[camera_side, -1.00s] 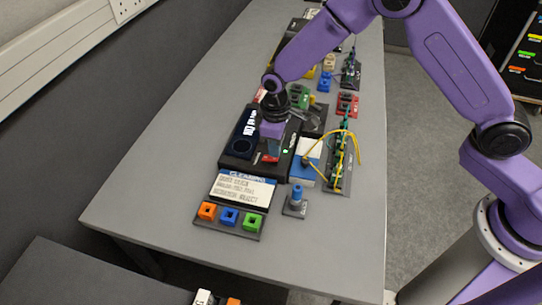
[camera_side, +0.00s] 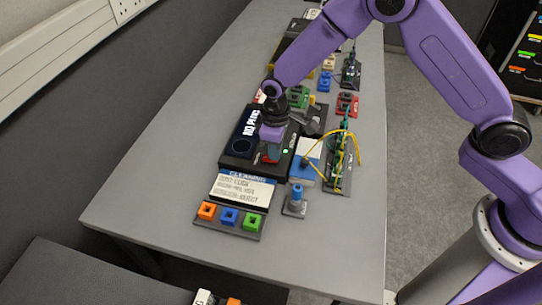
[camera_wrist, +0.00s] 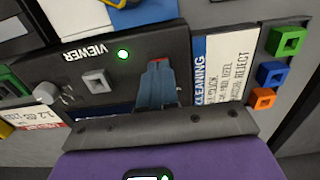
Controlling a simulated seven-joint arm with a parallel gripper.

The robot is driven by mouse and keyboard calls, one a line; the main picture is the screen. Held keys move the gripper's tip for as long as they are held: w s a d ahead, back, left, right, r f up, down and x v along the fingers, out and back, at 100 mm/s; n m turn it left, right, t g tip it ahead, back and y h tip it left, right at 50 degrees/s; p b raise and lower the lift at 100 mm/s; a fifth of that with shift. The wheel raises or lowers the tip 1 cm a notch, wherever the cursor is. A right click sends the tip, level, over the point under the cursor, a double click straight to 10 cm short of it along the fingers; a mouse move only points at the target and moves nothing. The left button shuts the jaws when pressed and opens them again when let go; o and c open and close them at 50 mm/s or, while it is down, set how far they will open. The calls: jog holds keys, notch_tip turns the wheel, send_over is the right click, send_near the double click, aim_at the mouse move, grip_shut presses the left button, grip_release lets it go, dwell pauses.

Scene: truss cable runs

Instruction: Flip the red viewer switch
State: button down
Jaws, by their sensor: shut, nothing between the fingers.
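The black viewer box (camera_side: 237,167) sits in the middle of the table. In the wrist view its panel (camera_wrist: 72,72) carries an upside-down VIEWER label, a lit green light (camera_wrist: 122,54) and a grey square button (camera_wrist: 97,83). My gripper (camera_wrist: 157,75) is shut and empty, with its blue-grey fingers down over the panel. Red of the switch (camera_wrist: 160,61) shows just at the fingertips; most of it is hidden, so its position cannot be told. In the side view my gripper (camera_side: 272,154) is low over the box. Whether the fingers touch the switch is unclear.
A CLEANING card (camera_side: 243,189) lies in front of the box, by a holder with orange, blue and green sockets (camera_side: 229,216). A blue peg on a base (camera_side: 295,203) and a board with yellow and green cables (camera_side: 338,165) stand to the right. The table's front right is clear.

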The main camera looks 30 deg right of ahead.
jog(key=shift+f, duration=0.2)
jog(key=shift+r, duration=3.5)
jog(key=s+d+r+n, duration=0.1)
jog(key=s+d+r, duration=0.35)
jog(key=s, duration=0.25)
jog(key=s+d+r+n, duration=0.1)
jog(key=s+d+r, duration=0.2)
jog(key=s+r, duration=0.35)
jog(key=s+d+n, duration=0.1)
jog(key=s+d, duration=1.1)
jog(key=s, duration=0.4)
jog(key=shift+s+r+n, duration=0.3)
jog(key=shift+s+r, duration=0.1)
jog(key=shift+r, duration=0.05)
